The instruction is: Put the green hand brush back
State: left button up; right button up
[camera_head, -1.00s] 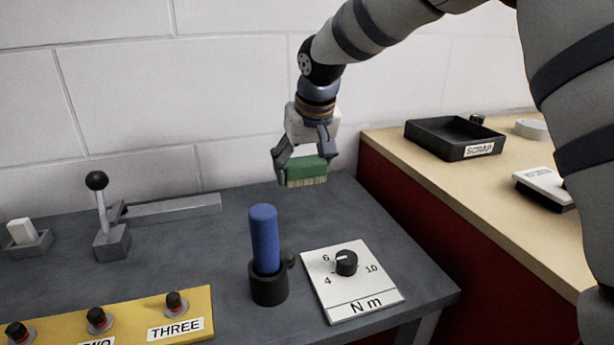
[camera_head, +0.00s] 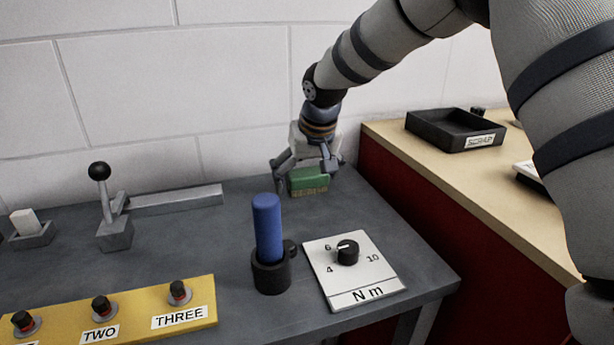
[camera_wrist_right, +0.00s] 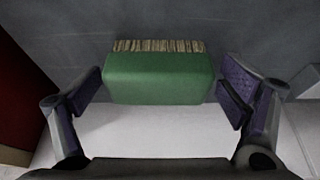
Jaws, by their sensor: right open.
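The green hand brush (camera_head: 308,181) sits at the back right of the grey table, bristles down, near the white wall. My right gripper (camera_head: 307,172) is around it from above, with one finger on either side. In the right wrist view the brush (camera_wrist_right: 160,78) lies between the two open fingers of the right gripper (camera_wrist_right: 166,92). Gaps show there between the pads and the brush's ends, the left one small. Its pale bristles show along one long side. My left gripper is in neither view.
On the grey table (camera_head: 215,245) stand a blue handle in a black holder (camera_head: 268,232), a torque dial plate (camera_head: 352,270), a lever (camera_head: 108,205) and a yellow button panel (camera_head: 130,318). A black tray (camera_head: 452,130) is on the wooden counter at right.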

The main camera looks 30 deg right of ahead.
jog(key=shift+r, duration=0.25)
jog(key=v, duration=1.1)
jog(key=shift+s+r, duration=0.2)
jog(key=shift+r, duration=0.1)
